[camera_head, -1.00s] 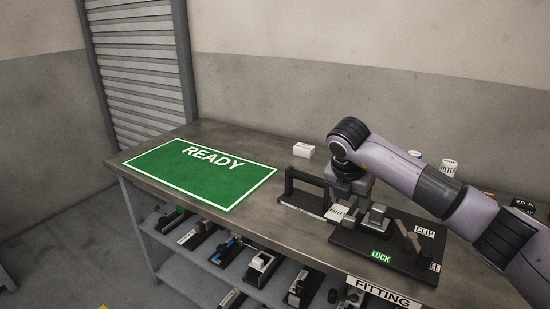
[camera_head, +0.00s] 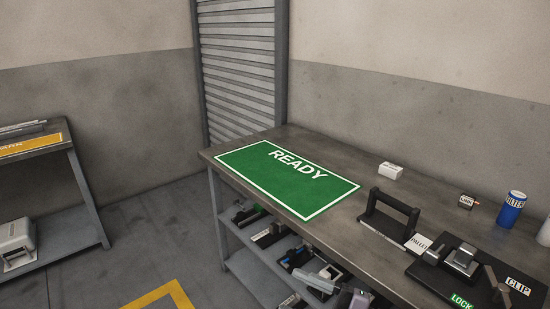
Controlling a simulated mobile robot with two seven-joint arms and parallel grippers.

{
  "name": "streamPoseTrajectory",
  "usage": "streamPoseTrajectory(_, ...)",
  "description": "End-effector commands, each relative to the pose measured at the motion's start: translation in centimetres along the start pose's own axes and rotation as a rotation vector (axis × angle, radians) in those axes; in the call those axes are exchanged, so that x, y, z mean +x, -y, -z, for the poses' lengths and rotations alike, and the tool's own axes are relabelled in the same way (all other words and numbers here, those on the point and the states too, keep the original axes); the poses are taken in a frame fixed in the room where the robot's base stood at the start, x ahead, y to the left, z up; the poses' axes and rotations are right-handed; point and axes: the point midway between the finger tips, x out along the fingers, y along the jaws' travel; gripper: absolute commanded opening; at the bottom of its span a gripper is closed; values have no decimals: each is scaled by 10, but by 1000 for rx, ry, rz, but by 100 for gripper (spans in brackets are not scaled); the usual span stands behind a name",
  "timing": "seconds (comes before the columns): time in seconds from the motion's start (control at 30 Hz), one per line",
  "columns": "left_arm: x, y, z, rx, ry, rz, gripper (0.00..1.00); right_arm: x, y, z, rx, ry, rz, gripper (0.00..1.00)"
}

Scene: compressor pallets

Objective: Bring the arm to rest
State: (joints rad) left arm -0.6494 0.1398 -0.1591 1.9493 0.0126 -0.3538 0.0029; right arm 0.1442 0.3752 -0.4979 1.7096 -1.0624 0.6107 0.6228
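Neither of my grippers shows in the head view, and no arm of mine can be made out clearly. The bench (camera_head: 345,152) holds a green mat marked READY (camera_head: 285,180), which is bare. To its right stands a dark pallet with an upright handle (camera_head: 392,204) and a white PALLET label (camera_head: 418,243). Beside it is a dark fixture plate (camera_head: 426,268) with metal blocks (camera_head: 462,260) on it, a green LOCK label (camera_head: 462,300) and a CLIP label (camera_head: 518,286). The plate is cut off by the frame's lower right.
A small white box (camera_head: 390,170), a small dark labelled box (camera_head: 467,201) and a blue FILTER can (camera_head: 511,208) stand along the bench's back. Several devices fill the shelf below. A second table with a yellow sign (camera_head: 30,144) stands at left; open floor (camera_head: 150,230) lies between.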

Motion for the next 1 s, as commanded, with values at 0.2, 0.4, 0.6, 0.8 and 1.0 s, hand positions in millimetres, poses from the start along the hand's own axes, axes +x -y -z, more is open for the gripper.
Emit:
streamPoseTrajectory(0.2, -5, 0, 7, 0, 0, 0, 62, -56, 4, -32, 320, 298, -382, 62)
streamPoseTrajectory(0.4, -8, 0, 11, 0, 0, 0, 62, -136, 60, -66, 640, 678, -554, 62)
streamPoseTrajectory(0.6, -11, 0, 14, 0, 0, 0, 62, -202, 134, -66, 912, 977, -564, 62)
streamPoseTrajectory(0.8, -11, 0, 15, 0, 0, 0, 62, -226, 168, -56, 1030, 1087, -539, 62)
streamPoseTrajectory(1.0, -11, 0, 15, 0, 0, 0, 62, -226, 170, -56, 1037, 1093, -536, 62)
